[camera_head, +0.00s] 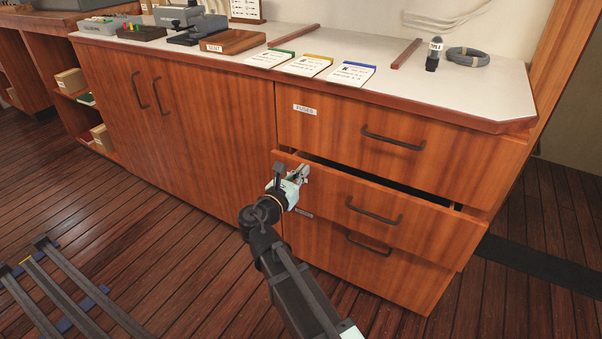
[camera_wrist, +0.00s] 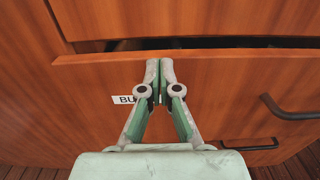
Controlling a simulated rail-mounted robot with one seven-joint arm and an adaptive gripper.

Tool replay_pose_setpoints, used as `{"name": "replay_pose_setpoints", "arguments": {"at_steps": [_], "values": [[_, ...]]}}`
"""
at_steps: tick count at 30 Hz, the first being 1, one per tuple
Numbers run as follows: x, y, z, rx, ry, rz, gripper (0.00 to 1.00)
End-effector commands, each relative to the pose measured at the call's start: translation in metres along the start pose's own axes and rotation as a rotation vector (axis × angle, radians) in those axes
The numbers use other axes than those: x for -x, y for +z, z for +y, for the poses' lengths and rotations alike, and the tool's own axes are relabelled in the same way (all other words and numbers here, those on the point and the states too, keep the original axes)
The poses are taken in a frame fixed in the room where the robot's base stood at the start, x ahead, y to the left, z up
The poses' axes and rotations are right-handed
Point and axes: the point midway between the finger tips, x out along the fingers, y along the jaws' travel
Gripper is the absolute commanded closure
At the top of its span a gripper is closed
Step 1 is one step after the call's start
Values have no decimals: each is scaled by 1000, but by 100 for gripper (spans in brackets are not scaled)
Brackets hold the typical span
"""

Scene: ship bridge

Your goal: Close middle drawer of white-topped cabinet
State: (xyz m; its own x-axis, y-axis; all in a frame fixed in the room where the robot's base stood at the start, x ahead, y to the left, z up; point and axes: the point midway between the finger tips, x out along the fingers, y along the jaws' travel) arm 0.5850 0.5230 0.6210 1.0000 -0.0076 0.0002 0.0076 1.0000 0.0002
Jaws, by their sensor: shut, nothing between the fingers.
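The wooden cabinet with a white top (camera_head: 400,95) has three drawers on its right side. The middle drawer (camera_head: 425,228) stands partly open, with a dark gap above its front. Its dark handle (camera_head: 374,212) shows right of my gripper. The top drawer (camera_head: 400,140) and bottom drawer (camera_head: 375,270) look shut. My gripper (camera_head: 303,174) is shut and empty at the left part of the middle drawer's front. In the wrist view its fingertips (camera_wrist: 159,63) lie over the drawer front (camera_wrist: 225,95), near its top edge and a partly hidden label; I cannot tell whether they touch.
Left are cabinet doors with handles (camera_head: 160,95). A rail (camera_head: 60,290) lies on the wooden floor at lower left. The floor in front is otherwise mostly clear.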

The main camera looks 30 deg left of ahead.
Motion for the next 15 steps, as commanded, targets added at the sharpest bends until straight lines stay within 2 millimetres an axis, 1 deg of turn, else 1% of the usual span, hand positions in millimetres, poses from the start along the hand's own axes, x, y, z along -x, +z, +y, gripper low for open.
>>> {"name": "replay_pose_setpoints", "arguments": {"at_steps": [1,6,10,12,15], "values": [[-4,3,1,1,-1,0,100],[-25,6,1,2,-3,2,100],[-42,5,1,3,-3,1,100],[-48,3,1,1,-2,1,100],[-50,1,0,0,0,0,100]]}}
